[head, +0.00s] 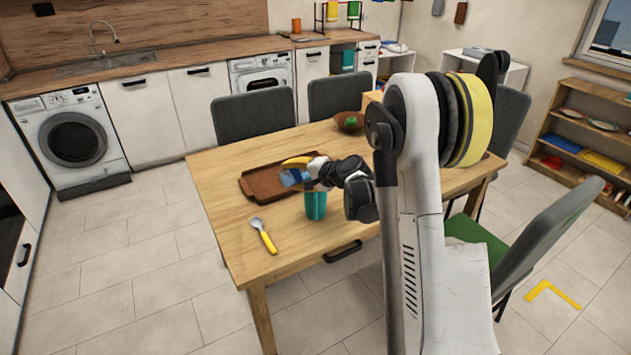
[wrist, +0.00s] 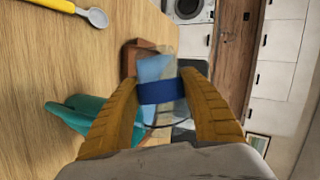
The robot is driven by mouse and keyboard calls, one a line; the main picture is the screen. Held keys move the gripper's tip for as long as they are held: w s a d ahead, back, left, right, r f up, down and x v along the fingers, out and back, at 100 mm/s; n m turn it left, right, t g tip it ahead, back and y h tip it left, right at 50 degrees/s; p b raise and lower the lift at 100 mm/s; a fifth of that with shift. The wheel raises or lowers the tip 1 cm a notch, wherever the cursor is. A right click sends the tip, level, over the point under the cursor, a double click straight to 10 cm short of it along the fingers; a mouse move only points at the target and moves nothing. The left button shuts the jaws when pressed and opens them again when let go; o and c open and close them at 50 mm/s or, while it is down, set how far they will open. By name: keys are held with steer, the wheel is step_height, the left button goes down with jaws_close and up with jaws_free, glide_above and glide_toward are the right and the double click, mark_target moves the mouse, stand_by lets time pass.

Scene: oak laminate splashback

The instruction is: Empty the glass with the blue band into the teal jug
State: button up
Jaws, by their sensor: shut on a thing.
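My gripper (wrist: 163,98) is shut on the glass with the blue band (wrist: 160,92), its yellow fingers on either side of the band. The glass also shows in the head view (head: 290,178), raised above the table and tilted well over. Light blue contents lie along one side of the glass in the wrist view. The teal jug (head: 316,205) stands upright on the table just below my gripper, slightly right of the glass in the head view. It shows at the lower left of the wrist view (wrist: 78,117), partly behind a finger. No stream is visible.
A brown tray (head: 255,186) with a yellow banana-like item (head: 298,161) lies behind the glass. A yellow-handled spoon (head: 263,235) lies left of the jug. A brown bowl (head: 349,122) with something green stands farther back. Chairs surround the table (head: 215,176).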

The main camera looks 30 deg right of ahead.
steer(key=shift+d+r+m+y, duration=0.3)
steer(key=shift+d, duration=0.15)
stand_by(0.4)
steer(key=shift+d+r+m+t+y+b, duration=0.25)
steer(key=shift+r+m+t+y+b, duration=0.05)
steer(key=shift+r+m+y+b, duration=0.35)
stand_by(1.1)
